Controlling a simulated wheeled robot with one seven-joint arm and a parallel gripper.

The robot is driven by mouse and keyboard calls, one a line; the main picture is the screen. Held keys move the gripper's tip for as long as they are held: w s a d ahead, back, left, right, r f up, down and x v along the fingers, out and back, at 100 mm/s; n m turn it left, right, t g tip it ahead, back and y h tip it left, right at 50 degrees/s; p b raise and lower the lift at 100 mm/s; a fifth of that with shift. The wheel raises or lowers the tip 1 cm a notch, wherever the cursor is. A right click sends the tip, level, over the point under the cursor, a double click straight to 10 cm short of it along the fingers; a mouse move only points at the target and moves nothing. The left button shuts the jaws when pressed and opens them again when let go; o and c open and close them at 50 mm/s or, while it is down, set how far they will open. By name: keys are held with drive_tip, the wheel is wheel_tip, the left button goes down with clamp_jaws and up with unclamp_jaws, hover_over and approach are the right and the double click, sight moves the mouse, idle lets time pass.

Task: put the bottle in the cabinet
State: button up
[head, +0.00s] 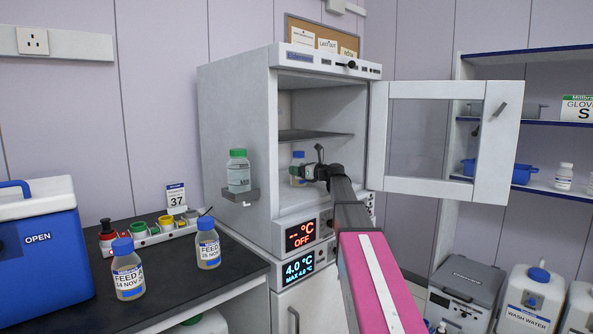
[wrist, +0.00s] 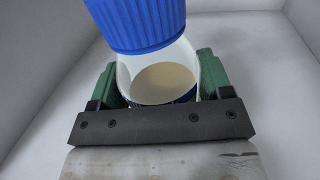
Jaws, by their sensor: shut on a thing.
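The bottle (head: 298,166) has a blue cap and stands upright inside the open cabinet (head: 236,130), in the space below the middle shelf. Its blue cap (wrist: 138,22) and clear neck with tan contents (wrist: 165,82) show large in the wrist view. My gripper (head: 312,172) reaches into the cabinet and is shut on the bottle. In the wrist view its green finger pads (wrist: 158,75) press on both sides of the bottle. The bottle's base is hidden, so I cannot tell whether it touches the cabinet floor.
The cabinet door (head: 497,140) stands open to the right. A green-capped bottle (head: 238,172) sits on a small bracket on the cabinet's left side. Two blue-capped bottles, FEED (head: 128,272) and another (head: 208,245), stand on the black bench (head: 175,285) beside a blue cooler (head: 45,245).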

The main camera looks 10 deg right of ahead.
drive_tip(key=o, duration=1.2)
drive_tip(key=shift+f, duration=0.1)
drive_tip(key=v, duration=1.2)
drive_tip(key=shift+s, duration=0.1)
